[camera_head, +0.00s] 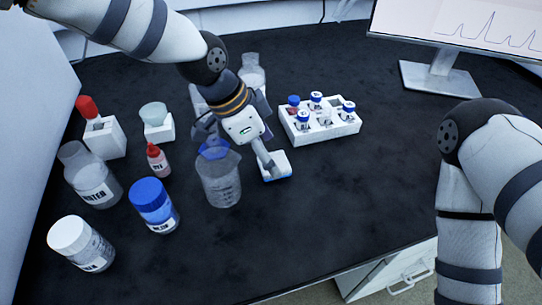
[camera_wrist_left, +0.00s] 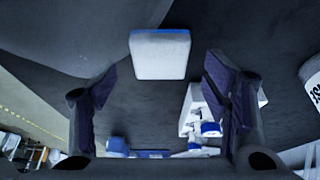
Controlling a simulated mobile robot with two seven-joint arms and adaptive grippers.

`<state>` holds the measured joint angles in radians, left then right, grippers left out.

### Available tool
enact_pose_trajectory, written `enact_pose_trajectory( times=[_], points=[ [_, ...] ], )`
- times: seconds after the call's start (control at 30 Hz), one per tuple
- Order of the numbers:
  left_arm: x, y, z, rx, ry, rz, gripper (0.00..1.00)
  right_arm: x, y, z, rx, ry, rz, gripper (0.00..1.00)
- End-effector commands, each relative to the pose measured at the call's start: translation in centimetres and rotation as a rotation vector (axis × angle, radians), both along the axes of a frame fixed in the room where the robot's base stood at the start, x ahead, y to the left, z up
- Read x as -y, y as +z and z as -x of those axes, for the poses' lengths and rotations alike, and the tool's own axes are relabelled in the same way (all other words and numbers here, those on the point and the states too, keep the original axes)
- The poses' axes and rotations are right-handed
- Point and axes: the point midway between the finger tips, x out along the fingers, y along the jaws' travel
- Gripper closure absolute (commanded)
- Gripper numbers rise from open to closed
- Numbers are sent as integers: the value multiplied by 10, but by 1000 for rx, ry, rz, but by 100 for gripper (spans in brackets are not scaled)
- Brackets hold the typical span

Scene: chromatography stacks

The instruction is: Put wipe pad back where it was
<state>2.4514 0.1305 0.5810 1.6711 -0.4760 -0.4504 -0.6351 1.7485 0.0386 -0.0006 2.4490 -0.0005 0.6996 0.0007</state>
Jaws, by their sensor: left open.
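The wipe pad (camera_head: 277,167) is a small white block with a blue layer, lying on the black bench just right of the glass beaker (camera_head: 220,180). It also shows in the left wrist view as a white block with a blue edge (camera_wrist_left: 160,56), ahead of and between the fingers. My right gripper is out of view.
Several bottles stand left, including a blue-capped jar (camera_head: 153,205) and a small red-capped bottle (camera_head: 157,160). A monitor (camera_head: 465,20) is at the back right. The front-middle bench is clear.

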Motion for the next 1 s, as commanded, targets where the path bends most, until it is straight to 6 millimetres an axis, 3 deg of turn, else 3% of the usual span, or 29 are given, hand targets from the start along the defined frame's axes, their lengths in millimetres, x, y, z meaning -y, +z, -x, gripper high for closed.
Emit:
enact_pose_trajectory(
  times=[0.03, 0.1, 0.33, 1.0],
  points=[
    [-5, 21, 0, 15, 2, 3, 31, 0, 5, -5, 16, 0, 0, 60],
    [-12, 40, 3, 15, 2, 3, 31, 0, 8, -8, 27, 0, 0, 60],
    [-30, 82, 9, 8, 1, 2, 31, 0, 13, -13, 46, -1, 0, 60],
    [-34, 88, 11, 2, 0, 0, 31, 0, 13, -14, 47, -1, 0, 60]
  ],
)
